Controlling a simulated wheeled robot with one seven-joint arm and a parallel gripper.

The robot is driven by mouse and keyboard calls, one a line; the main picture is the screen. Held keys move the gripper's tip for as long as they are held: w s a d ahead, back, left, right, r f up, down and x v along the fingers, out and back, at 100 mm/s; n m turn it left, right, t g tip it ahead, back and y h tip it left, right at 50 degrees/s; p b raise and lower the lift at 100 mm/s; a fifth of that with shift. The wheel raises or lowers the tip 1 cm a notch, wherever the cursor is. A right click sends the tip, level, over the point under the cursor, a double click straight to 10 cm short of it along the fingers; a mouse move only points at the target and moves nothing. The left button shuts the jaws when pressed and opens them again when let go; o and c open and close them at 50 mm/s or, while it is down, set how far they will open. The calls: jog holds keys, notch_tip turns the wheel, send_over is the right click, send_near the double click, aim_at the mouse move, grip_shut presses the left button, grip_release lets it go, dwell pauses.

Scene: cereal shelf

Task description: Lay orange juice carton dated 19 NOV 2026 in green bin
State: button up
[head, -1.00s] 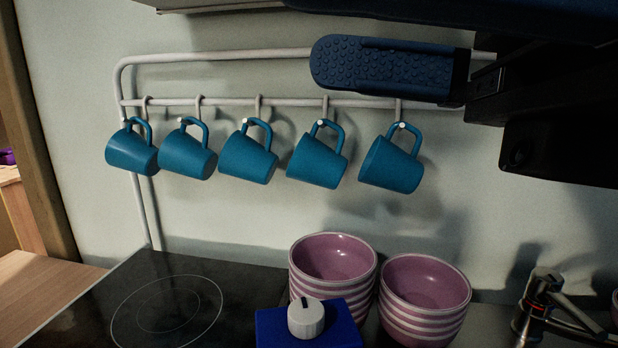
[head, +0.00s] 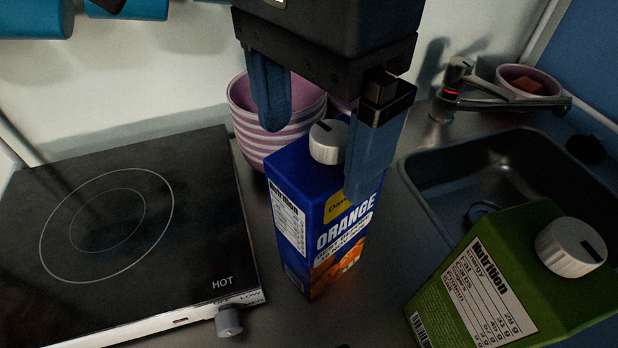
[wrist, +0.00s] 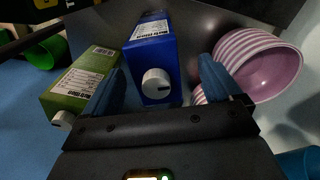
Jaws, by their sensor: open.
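A blue orange juice carton (head: 298,228) with a white cap stands upright on the counter. It also shows in the wrist view (wrist: 151,45). No date can be read on its visible faces. My gripper (head: 316,160) is open and points down at the carton's top. In the wrist view the carton's cap and top lie between the two blue fingers, with nothing gripped. Whether a finger touches the carton, I cannot tell. A green object (wrist: 47,52) shows at the left of the wrist view; I cannot tell whether it is the green bin.
A green carton (head: 480,285) with a white cap stands to the right, by the sink (head: 475,190). Striped pink bowls (head: 250,115) stand close behind the blue carton. A black hob (head: 120,240) lies left. A tap (head: 455,95) is behind the sink.

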aim_at(325, 223)
jog(key=shift+s+d+f+p, duration=0.15)
jog(key=shift+f+p, duration=0.15)
jog(key=shift+f, duration=1.2)
jog(key=shift+s+d+f+p, duration=0.1)
jog(key=shift+f+p, duration=0.2)
jog(key=shift+f, duration=1.2)
jog(key=c, duration=1.4)
jog(key=shift+c, duration=0.2)
jog(key=shift+r, duration=0.15)
